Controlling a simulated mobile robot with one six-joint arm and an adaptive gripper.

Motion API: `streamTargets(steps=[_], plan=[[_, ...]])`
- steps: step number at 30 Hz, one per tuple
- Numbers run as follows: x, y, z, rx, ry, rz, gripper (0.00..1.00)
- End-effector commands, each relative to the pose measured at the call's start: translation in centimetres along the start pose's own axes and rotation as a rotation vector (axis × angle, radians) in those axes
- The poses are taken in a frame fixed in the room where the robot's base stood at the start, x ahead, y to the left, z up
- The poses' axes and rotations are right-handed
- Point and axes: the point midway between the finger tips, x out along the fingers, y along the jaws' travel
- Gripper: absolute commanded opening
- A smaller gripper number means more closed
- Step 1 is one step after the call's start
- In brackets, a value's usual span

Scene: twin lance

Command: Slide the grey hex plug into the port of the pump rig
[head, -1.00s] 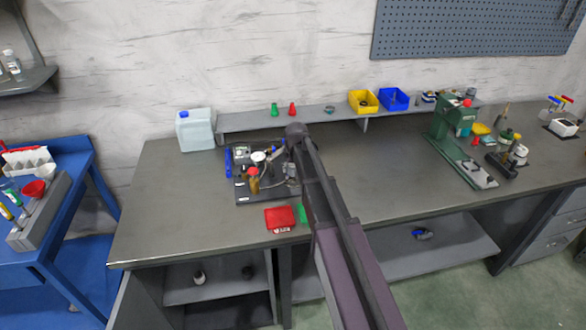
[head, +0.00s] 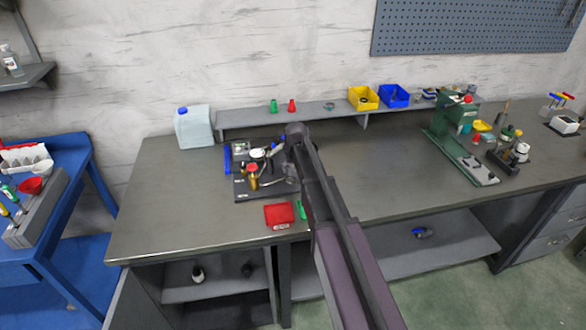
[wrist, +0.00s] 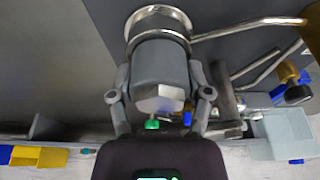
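The grey hex plug (wrist: 160,68) stands between the two fingers of my gripper (wrist: 160,80) in the wrist view. The fingers press on its sides. Its far end meets a shiny metal ring (wrist: 158,13), which looks like the port, with a pipe running off to the right. I cannot tell how deep the plug sits in the ring. In the head view the pump rig (head: 240,190) stands on the bench on a dark base, with brass, white and red parts. My arm hides part of its right side, and the gripper is hard to make out there.
A red box (head: 278,215) and a small green item lie in front of the rig. A white jug (head: 193,127) stands behind it to the left. A raised shelf (head: 235,128) runs along the back with yellow (head: 363,97) and blue bins. A green press (head: 452,130) stands right.

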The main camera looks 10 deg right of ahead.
Motion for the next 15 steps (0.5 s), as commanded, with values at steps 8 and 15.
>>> streamTargets(steps=[8,15], plan=[[-0.02,0.0,-0.01,0.0,0.0,0.0,1.0],[-0.02,0.0,0.0,0.0,0.0,0.0,1.0]])
